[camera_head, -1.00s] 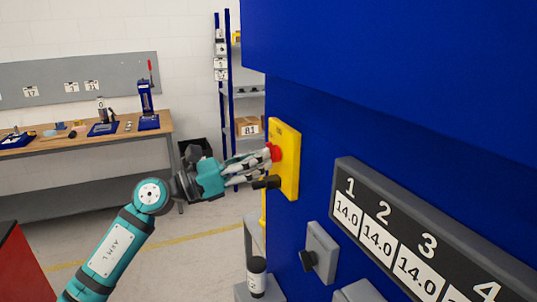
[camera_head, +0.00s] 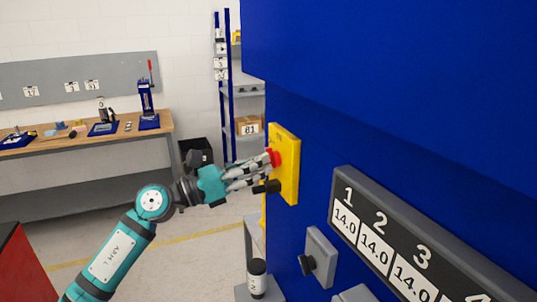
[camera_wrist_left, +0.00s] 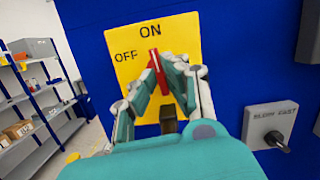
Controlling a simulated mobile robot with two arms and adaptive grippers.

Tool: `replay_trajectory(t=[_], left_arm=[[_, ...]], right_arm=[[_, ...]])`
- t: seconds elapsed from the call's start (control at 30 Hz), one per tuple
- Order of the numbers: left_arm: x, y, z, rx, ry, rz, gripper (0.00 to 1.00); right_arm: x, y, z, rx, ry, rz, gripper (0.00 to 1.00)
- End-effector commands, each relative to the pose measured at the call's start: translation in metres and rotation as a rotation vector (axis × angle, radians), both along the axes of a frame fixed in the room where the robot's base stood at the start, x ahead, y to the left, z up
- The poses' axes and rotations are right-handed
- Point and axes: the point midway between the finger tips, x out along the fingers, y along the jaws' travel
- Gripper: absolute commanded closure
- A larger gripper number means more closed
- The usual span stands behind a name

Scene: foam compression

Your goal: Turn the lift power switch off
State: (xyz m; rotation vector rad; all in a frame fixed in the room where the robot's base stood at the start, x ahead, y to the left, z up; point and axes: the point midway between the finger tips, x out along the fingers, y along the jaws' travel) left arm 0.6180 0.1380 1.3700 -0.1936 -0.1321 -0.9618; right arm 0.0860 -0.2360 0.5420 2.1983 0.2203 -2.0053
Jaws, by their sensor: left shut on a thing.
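The lift power switch is a yellow plate (camera_head: 287,180) on the blue machine wall, with a red handle (camera_head: 275,156). The wrist view shows the plate (camera_wrist_left: 128,72) marked ON at the top and OFF at the left. There the red handle (camera_wrist_left: 155,61) points up, leaning slightly left, with its tip just below ON. My right gripper is not in view.
A grey box with a black knob (camera_head: 308,264) and a numbered display panel (camera_head: 400,255) stand out from the wall to the right. A black stub (camera_head: 267,187) sits just below the gripper. A workbench (camera_head: 60,150) and shelf (camera_head: 240,90) stand at the back.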

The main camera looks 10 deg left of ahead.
Motion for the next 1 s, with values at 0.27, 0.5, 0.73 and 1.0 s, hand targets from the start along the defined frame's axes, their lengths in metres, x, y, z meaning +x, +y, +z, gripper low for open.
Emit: replay_trajectory(t=[0.27, 0.5, 0.73, 1.0], left_arm=[[0.0, 0.0, 0.002, -0.041, 0.064, 0.001, 1.0], [-0.001, 0.0, 0.003, -0.077, 0.116, 0.0, 1.0], [-0.001, 0.0, 0.003, -0.11, 0.163, 0.001, 1.0], [-0.001, 0.0, 0.003, -0.148, 0.219, 0.001, 1.0]], right_arm=[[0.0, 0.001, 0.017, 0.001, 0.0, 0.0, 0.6], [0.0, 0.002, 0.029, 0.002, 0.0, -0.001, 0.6], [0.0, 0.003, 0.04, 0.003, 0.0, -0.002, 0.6], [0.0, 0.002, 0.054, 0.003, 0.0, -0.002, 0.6]])
